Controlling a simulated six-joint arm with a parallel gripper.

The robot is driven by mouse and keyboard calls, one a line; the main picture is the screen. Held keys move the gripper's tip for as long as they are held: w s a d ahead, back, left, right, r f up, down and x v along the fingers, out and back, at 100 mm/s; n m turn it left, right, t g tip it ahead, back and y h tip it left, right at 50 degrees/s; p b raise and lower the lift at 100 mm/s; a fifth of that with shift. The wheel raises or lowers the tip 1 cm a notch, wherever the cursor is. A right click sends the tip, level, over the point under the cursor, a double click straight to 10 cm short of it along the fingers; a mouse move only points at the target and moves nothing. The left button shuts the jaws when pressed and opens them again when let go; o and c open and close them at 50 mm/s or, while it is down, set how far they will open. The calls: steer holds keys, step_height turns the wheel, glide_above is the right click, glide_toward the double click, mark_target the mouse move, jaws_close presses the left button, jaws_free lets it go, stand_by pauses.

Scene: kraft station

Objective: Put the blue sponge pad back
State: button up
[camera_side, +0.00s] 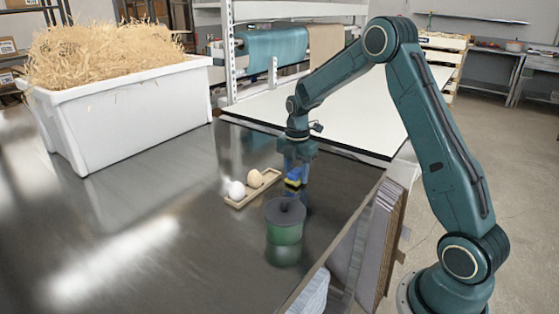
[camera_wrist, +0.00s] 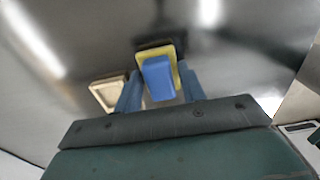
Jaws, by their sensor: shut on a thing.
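The blue sponge pad (camera_wrist: 157,78) is a blue block, with a yellow layer and a dark layer showing around it in the wrist view. It sits between the two blue fingers of my gripper (camera_wrist: 160,90), which is shut on it. In the side view my gripper (camera_side: 297,168) points down, and the pad (camera_side: 293,183) shows as a small blue and yellow piece at the fingertips. It is just behind a dark-topped green cylinder (camera_side: 284,232) and right of a tan tray (camera_side: 236,203). Whether the pad touches the tabletop is unclear.
A white bin (camera_side: 130,120) of straw stands at the left. The shiny metal table (camera_side: 130,250) is clear in front.

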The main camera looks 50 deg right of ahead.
mark_target(296, 171)
steer(key=shift+f, duration=0.25)
steer(key=o, duration=0.9)
steer(key=shift+o, duration=0.2)
step_height(296, 171, up, 12)
steer(key=shift+r, duration=0.1)
stand_by(0.7)
